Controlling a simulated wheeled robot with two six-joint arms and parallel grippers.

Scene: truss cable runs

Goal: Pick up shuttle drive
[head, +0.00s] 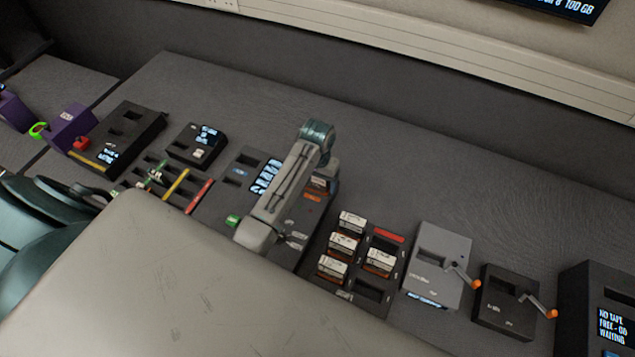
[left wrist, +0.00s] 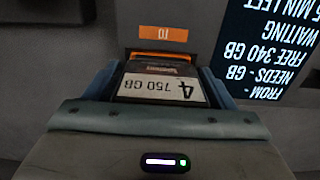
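The shuttle drive (left wrist: 160,85) is a dark block with a white label reading "4" and "750 GB", upside down in the left wrist view. It sits between the two blue fingers of my left gripper (left wrist: 160,92), which press close against both sides with no clear gap. An orange plate marked "10" (left wrist: 162,34) is just beyond it. In the head view my left gripper (head: 322,182) is mostly hidden behind my arm, over a dark dock with an orange label (head: 312,197). Whether the drive is clear of its slot cannot be told. My right gripper is not in view.
A rack (head: 375,290) with several white-labelled drives stands right of my left arm. Grey (head: 437,265) and black (head: 505,302) crank boxes stand farther right. A screen (head: 268,176) and small devices lie to the left. The table behind is clear.

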